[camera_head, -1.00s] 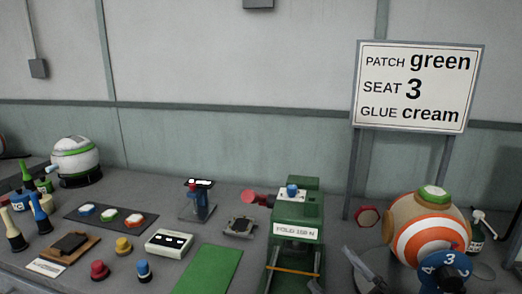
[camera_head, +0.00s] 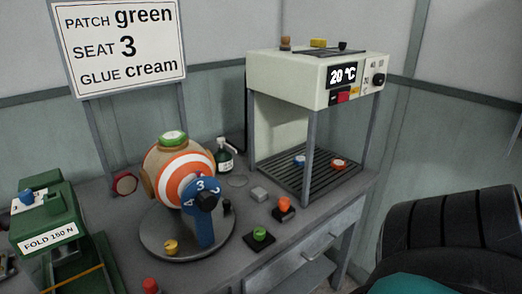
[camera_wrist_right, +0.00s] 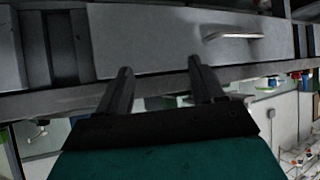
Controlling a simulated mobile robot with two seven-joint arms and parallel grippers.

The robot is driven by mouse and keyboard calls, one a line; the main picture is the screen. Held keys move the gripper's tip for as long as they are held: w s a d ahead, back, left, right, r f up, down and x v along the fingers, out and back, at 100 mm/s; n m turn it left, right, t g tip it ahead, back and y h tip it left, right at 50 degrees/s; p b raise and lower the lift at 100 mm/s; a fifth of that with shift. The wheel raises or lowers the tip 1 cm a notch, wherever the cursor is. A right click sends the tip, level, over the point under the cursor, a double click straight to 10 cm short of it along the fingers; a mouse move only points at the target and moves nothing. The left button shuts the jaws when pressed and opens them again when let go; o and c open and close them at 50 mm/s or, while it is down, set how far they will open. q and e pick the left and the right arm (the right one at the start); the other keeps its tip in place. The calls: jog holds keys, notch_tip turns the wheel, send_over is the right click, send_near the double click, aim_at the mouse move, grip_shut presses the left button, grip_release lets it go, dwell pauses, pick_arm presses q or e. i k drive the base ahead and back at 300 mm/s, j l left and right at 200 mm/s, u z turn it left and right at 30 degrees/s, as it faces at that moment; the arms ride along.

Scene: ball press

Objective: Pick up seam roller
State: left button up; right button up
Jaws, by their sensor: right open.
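I cannot pick out a seam roller for certain in either view. Small tools near the striped ball (camera_head: 182,160) include an orange-topped piece (camera_head: 284,205) on a dark block, a green-topped piece (camera_head: 260,234) on a dark block and a small grey block (camera_head: 259,194). My right gripper (camera_wrist_right: 160,64) is open and empty in the right wrist view, its two dark fingers apart before a grey drawer front. My right arm shows dark and teal at the lower right of the head view. My left gripper is not in view.
The ball sits on a round turntable (camera_head: 158,240) with a blue numbered dial (camera_head: 203,185). A heater showing 20 °C (camera_head: 310,80) stands behind, over a slatted rack (camera_head: 300,175). A green press (camera_head: 50,235) stands left. A drawer (camera_head: 318,253) is under the table's front edge.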

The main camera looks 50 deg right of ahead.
aim_at(285, 211)
jog(key=z, duration=1.85)
